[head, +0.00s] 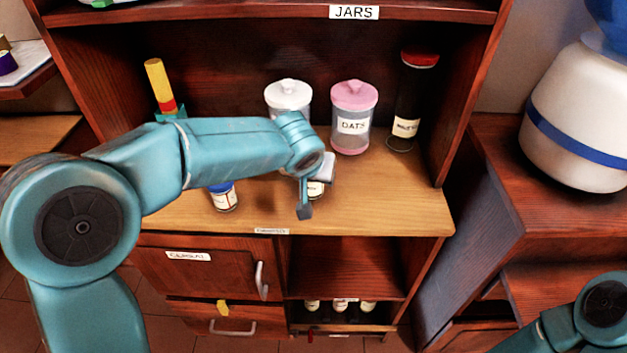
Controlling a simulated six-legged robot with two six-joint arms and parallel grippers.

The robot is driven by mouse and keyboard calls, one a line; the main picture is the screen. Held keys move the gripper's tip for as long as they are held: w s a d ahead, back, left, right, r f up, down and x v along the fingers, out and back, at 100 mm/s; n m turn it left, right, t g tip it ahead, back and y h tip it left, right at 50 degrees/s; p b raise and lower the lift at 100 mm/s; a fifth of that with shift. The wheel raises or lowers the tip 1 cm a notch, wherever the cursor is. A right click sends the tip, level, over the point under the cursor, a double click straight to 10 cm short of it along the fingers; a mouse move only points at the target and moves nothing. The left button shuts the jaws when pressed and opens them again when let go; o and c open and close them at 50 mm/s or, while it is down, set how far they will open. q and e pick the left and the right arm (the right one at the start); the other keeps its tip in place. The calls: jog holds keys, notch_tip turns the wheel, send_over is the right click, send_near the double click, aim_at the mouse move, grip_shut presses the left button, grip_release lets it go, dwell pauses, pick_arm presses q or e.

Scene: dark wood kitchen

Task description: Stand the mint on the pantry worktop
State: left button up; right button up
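The pantry worktop (390,205) is a light wood surface inside a dark wood cupboard. My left gripper (316,190) is over its front middle, with its fingers apart. A small jar with a pale label (316,188) shows between the fingers, mostly hidden by them. I cannot tell whether they grip it, whether it touches the worktop, or whether it is the mint; its label is unreadable. A small jar with a blue lid (223,197) stands upright to the left, partly behind my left arm. My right arm shows at the lower right; its gripper is out of view.
At the back stand a white-lidded jar (288,97), a pink-lidded OATS jar (352,125) and a tall dark bottle with a red cap (408,105). A yellow-handled item (160,85) is at the left. The worktop's front right is clear. Small bottles (340,305) stand on a lower shelf.

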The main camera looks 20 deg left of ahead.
pick_arm(q)
jog(key=shift+f, duration=0.55)
jog(key=shift+r, duration=0.1)
jog(key=shift+f, duration=0.2)
jog(key=o, duration=1.2)
jog(key=shift+o, duration=0.2)
jog(key=shift+r, duration=0.1)
